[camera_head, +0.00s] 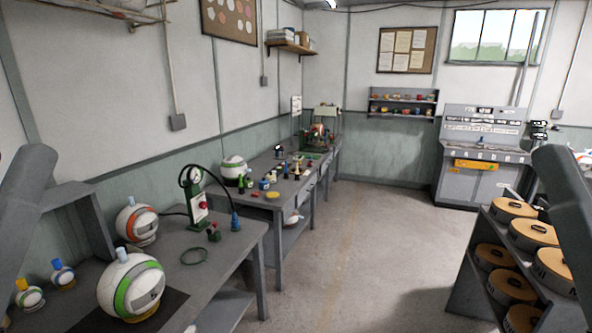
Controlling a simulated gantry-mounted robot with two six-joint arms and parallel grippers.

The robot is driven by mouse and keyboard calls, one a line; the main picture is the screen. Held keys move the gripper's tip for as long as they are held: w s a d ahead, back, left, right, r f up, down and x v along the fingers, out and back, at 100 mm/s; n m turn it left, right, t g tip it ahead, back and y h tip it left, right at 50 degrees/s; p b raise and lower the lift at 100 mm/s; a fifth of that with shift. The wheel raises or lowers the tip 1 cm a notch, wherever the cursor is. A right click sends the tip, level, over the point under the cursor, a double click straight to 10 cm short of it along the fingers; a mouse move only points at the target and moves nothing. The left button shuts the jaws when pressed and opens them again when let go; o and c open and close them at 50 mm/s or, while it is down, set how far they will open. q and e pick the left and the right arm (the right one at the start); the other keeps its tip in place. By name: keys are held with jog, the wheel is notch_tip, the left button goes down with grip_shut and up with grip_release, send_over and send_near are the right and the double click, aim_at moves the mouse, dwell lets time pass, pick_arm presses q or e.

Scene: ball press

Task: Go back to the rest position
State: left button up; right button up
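Neither of my grippers shows in the head view. Only a grey link of my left arm at the left edge and one of my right arm at the right edge are visible. A white ball with a green ring (130,287) sits on a dark mat on the near-left bench (225,258). A white ball with an orange ring (137,222) stands behind it. A green press-like device with a round gauge (193,190) stands near the bench's back edge.
Two small balls with coloured tops (62,274) stand at the far left. A rack of round tan-lidded containers (513,208) stands at the right, partly behind my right arm. A grey control console (478,155) stands at the back. The floor between (370,240) is clear.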

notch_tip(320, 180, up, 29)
jog(key=p, duration=2.6)
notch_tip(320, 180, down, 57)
jog(key=b, duration=5.7)
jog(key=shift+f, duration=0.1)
